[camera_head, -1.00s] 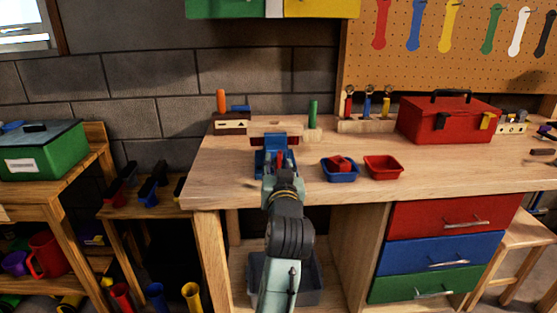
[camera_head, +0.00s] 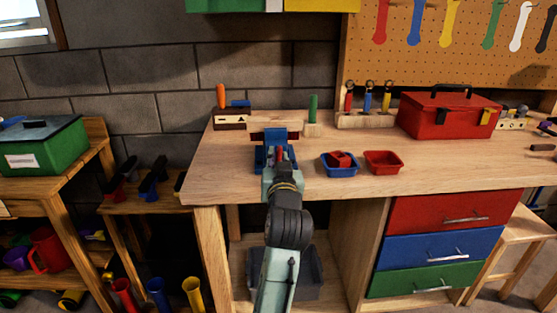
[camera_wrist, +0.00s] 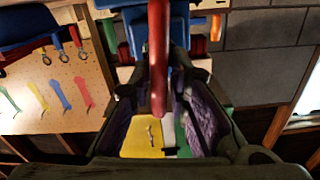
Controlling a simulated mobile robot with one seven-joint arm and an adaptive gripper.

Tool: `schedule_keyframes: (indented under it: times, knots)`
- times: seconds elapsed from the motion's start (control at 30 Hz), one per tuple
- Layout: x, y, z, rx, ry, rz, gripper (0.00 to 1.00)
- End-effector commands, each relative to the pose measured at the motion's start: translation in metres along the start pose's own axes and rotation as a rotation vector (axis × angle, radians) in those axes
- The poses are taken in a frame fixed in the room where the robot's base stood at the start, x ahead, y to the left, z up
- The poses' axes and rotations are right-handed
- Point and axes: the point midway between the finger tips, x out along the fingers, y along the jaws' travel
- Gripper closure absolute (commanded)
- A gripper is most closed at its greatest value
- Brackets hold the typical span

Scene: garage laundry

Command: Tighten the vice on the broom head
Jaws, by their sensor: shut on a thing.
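The blue vice (camera_head: 261,157) stands at the front of the workbench, left of its middle. It also fills the top of the wrist view (camera_wrist: 188,28). A dark red-brown bar (camera_head: 291,135), which looks like the broom head, lies crosswise at the vice; how tightly the jaws meet it is hidden. The vice's red handle (camera_head: 280,155) points toward me. It runs as a long red rod down the middle of the wrist view (camera_wrist: 158,60). My gripper (camera_head: 279,168) is in front of the vice, its fingers on either side of the rod and shut on it.
A blue tray (camera_head: 340,171) with a red item and a red tray (camera_head: 383,163) sit right of the vice. A red toolbox (camera_head: 448,115) stands further right. Small holders line the back. A grey bin (camera_head: 310,275) is under the bench. The bench front at right is clear.

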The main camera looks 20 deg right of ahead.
Motion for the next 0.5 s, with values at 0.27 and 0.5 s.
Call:
schedule_keyframes:
  times: [0.27,0.5]
  knots:
    - [-0.0001,0.0028,-0.0003,0.096,-0.001,0.003,1.0]
    - [-0.0002,0.0042,0.0005,0.139,0.0,0.005,1.0]
